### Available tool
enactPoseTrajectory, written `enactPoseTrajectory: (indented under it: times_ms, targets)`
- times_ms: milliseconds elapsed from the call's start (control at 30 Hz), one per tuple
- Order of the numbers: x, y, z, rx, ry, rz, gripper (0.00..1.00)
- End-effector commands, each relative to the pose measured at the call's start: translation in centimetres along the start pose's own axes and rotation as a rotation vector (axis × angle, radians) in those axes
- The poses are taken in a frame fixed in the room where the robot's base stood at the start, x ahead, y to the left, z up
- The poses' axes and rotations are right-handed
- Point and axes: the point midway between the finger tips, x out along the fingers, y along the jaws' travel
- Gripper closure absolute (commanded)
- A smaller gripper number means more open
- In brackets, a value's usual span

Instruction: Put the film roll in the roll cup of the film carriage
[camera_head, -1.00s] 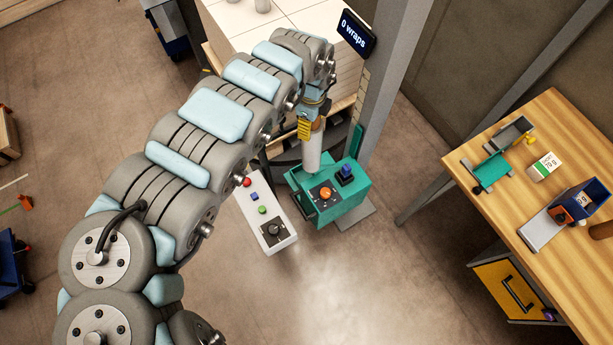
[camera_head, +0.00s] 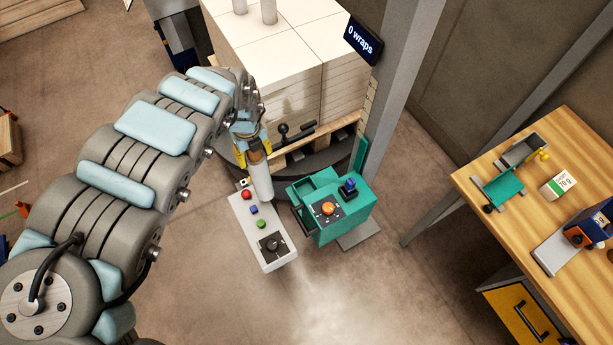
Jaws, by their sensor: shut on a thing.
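The film roll (camera_head: 262,183) is a pale translucent cylinder with a brown core end at its top. My gripper (camera_head: 254,147) is shut on that upper end, and the roll hangs nearly upright below it. The teal film carriage (camera_head: 352,212) stands to the right of the roll on the mast, with an orange knob and a blue knob on top. Its open teal recess (camera_head: 316,186), which looks like the roll cup, is on its left side and looks empty. The roll is apart from the carriage. The inside bottom of the recess is hidden.
A grey control box (camera_head: 262,233) with coloured buttons lies below the roll, left of the carriage. Wrapped reams (camera_head: 290,60) stand on a pallet behind. A grey mast (camera_head: 398,110) carries a display reading "0 wraps" (camera_head: 363,40). A wooden bench (camera_head: 540,190) is at right.

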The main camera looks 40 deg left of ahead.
Motion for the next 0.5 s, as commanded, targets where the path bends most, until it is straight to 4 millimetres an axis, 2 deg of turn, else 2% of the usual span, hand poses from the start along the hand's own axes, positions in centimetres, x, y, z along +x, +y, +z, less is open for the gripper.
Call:
enactPoseTrajectory:
  times_ms: [100, 500]
  targets:
    - [0.4, -1.8, 0.1, 0.001, -0.004, -0.006, 0.75]
    - [0.4, -5.5, -0.2, 0.006, 0.001, -0.005, 0.75]
